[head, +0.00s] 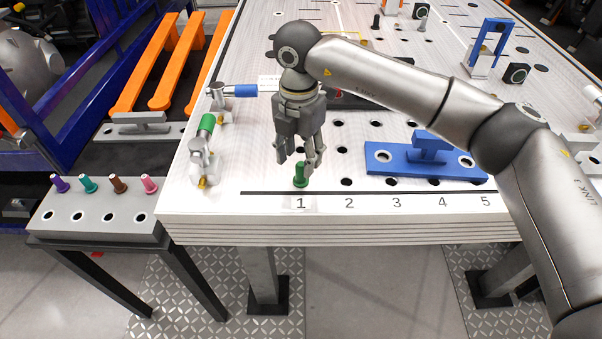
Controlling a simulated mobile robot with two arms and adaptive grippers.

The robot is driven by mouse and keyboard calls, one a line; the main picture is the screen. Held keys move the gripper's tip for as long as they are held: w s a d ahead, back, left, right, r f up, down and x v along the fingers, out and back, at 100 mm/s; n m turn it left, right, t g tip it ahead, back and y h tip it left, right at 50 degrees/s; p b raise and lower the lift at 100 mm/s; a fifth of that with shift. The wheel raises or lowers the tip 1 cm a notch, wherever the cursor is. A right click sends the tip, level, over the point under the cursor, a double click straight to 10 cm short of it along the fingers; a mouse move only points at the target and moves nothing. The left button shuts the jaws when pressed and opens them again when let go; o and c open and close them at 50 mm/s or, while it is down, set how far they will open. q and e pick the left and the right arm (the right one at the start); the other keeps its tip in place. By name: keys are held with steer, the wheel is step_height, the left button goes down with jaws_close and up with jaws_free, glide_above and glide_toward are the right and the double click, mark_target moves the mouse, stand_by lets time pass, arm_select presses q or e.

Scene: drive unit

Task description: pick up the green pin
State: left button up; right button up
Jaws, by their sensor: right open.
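The green pin (300,177) stands upright in a hole at the front left of the white perforated table, just above the printed number 1. My right gripper (300,160) points down directly over the pin. Its fingers are spread, with one to the left and one to the right of the pin's top. I cannot tell whether a finger touches the pin. My left gripper is not in view.
A green-handled clamp (205,145) and a blue-handled clamp (232,93) stand left of the gripper. A blue fixture plate (400,168) lies to the right. A grey rack (95,222) with several coloured pins is at the lower left.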

mark_target(301, 163)
steer(key=f+p, duration=0.1)
steer(key=f, duration=0.2)
steer(key=shift+w+d+f+p, duration=0.15)
steer(key=shift+d+f+p, duration=0.05)
steer(key=shift+p, duration=0.15)
steer(key=shift+f, duration=0.45)
jaws_close()
